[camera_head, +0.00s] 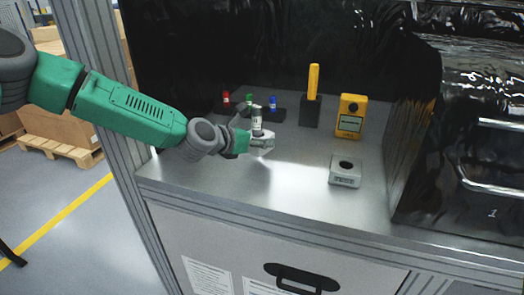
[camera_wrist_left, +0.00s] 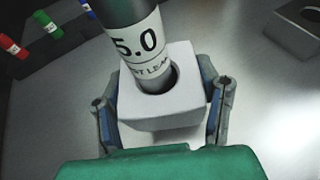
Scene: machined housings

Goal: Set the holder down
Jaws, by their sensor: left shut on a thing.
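The holder (camera_head: 263,141) is a light grey block with a round hole in its top. A cylinder (camera_head: 256,119) with a white label marked 5.0 stands in the hole, slightly tilted in the left wrist view (camera_wrist_left: 140,45). My left gripper (camera_head: 258,144) comes in from the left at the middle of the worktop. In the left wrist view its two fingers (camera_wrist_left: 163,116) are on opposite sides of the holder (camera_wrist_left: 165,108), shut on it. I cannot tell whether the holder's underside touches the worktop. My right gripper is not in view.
A grey housing with a round hole (camera_head: 345,171) sits right on the metal worktop (camera_head: 290,185). Behind are a yellow device (camera_head: 350,116), a black stand with a yellow handle (camera_head: 311,108), and a dark rack (camera_head: 280,114) with red, green and blue pieces. The front middle is clear.

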